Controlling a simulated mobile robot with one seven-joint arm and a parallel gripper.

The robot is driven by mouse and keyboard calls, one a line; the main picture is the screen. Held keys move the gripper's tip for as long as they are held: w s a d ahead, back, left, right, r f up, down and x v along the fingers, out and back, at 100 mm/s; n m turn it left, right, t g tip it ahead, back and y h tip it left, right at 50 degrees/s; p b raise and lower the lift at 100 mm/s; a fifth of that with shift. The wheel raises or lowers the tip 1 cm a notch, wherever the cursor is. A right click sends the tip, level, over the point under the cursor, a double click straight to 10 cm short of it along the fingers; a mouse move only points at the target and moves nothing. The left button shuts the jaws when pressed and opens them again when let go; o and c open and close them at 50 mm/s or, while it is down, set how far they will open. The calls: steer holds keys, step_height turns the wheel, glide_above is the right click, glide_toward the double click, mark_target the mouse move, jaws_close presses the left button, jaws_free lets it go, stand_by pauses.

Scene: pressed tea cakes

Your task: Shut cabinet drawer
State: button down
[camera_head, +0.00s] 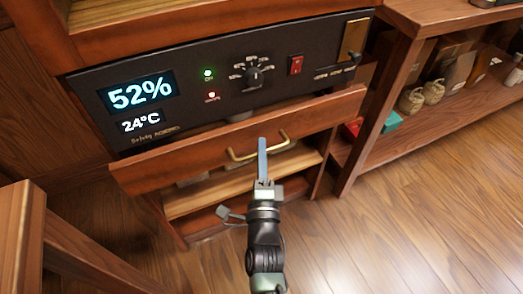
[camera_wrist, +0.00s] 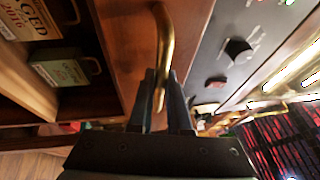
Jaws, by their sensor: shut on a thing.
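The cabinet drawer has a reddish wooden front (camera_head: 165,173) that stands out below the black control panel, so it looks partly open. Its brass handle (camera_head: 237,155) is a bent bar at the middle of the front. My gripper (camera_head: 262,150) reaches it from below in the head view, with its fingers over the handle. In the wrist view the brass handle (camera_wrist: 165,35) runs down between the two dark fingers of my gripper (camera_wrist: 163,85), which are shut on it. The inside of the drawer is hidden in the head view.
The black control panel (camera_head: 215,85) with display, knob and red switch sits above the drawer. An open shelf (camera_head: 200,198) lies below it, where the wrist view shows a labelled box (camera_wrist: 62,68). A wooden shelf unit (camera_head: 385,90) stands at right. Floor (camera_head: 420,200) is clear at lower right.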

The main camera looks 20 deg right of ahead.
mark_target(255, 140)
steer(key=shift+w, duration=0.1)
steer(key=w, duration=0.3)
steer(key=shift+w+a+f+b, duration=0.1)
steer(key=shift+w+b, duration=0.2)
steer(key=shift+b, duration=0.1)
steer(key=c, duration=0.9)
jaws_free()
steer(key=shift+w, duration=0.15)
steer(key=shift+o, duration=0.2)
steer(key=p+v, duration=0.3)
steer(key=v, duration=1)
